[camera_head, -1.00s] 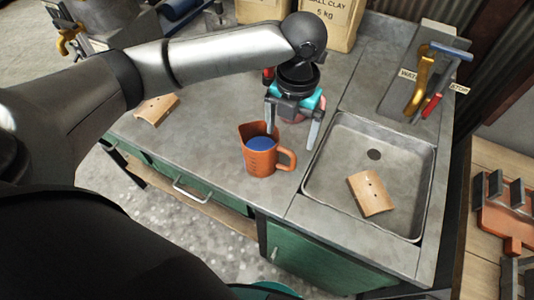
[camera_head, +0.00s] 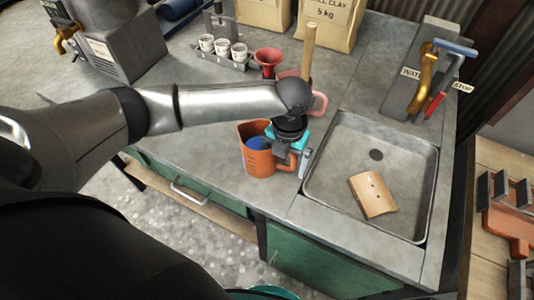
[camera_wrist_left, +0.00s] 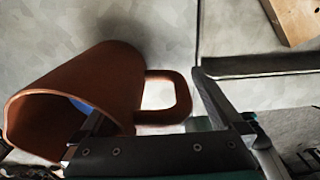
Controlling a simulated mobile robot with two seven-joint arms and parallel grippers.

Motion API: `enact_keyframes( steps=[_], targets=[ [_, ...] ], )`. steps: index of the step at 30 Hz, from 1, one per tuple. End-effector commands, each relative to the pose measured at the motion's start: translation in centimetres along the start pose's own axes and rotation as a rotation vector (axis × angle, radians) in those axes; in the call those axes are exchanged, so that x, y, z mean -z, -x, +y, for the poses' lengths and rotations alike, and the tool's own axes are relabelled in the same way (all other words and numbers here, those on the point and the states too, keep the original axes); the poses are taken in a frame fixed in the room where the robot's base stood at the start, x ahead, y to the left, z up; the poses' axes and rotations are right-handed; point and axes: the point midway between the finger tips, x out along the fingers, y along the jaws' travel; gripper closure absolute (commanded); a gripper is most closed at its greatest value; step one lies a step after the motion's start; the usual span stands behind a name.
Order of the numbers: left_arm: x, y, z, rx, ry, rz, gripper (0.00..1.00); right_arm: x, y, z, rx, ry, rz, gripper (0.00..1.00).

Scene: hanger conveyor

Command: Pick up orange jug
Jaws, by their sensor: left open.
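The orange jug (camera_head: 256,161) stands upright on the grey worktop, left of the sink, with something blue inside. Its handle points right, towards the sink. My left gripper (camera_head: 288,161) is open and low at the handle side of the jug, hiding part of the rim and handle. In the left wrist view, the jug (camera_wrist_left: 105,75) fills the left side and its handle (camera_wrist_left: 184,95) lies between the two open fingers of the gripper (camera_wrist_left: 150,112). Whether a finger touches the jug I cannot tell. My right gripper is not in view.
The sink (camera_head: 318,185) is just right of the jug and holds a tan block (camera_head: 372,194). A red funnel (camera_head: 268,58), a rack of white cups (camera_head: 238,52) and a clay bag (camera_head: 328,22) stand behind. A pink mug is partly hidden by my arm.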

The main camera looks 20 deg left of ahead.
Motion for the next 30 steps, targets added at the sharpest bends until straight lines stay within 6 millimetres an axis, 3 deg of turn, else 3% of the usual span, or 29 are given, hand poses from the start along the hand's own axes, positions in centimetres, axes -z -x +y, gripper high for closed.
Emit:
enact_keyframes(
  steps=[4, 30],
  targets=[
    [-0.02, 0.09, -0.03, 0.000, -0.001, -0.001, 0.02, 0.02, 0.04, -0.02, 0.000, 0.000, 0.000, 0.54],
    [-0.05, 0.15, -0.01, 0.000, 0.000, -0.001, 1.00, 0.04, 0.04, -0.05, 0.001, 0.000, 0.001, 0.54]
  ],
)
